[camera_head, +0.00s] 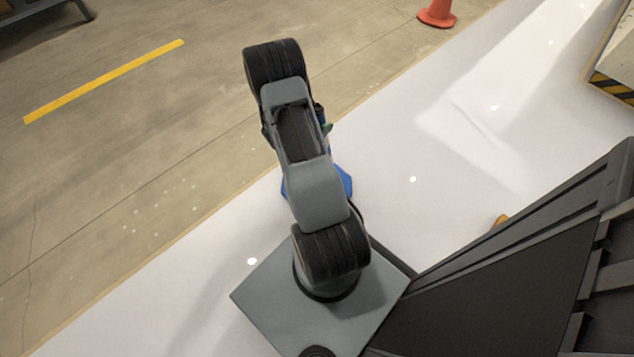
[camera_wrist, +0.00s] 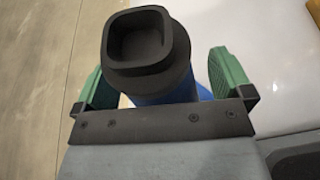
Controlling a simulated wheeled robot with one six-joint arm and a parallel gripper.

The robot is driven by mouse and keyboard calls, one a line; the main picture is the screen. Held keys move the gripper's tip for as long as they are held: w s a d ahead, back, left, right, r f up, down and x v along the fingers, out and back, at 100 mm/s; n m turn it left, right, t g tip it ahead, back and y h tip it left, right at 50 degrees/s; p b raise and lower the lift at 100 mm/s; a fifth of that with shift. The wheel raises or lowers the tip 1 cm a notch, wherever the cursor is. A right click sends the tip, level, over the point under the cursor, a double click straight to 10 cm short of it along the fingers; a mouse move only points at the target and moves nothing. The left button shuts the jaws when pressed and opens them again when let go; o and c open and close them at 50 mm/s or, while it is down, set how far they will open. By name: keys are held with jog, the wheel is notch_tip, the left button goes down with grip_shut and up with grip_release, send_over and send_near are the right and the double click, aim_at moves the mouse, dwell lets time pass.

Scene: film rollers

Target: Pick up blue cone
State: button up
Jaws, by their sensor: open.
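The blue cone (camera_wrist: 152,99) stands between my gripper's fingers in the wrist view, with its dark, hollow, squarish top facing the camera. In the head view, only blue corners of its base (camera_head: 346,181) show on both sides of my arm. My gripper (camera_wrist: 157,62) is open, with one green finger on each side of the cone. The left finger looks close to the dark top; a gap shows on the right. I cannot tell whether either finger touches it. In the head view my arm hides most of the gripper and the cone's upper part.
An orange cone (camera_head: 437,13) stands at the top of the head view. A small orange piece (camera_head: 500,221) shows at right, partly hidden by my body. A black-and-yellow striped edge (camera_head: 612,89) is at far right. The white floor (camera_head: 440,150) between is clear.

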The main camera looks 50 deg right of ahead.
grip_shut()
jog(key=shift+r, duration=0.1)
dwell(0.8)
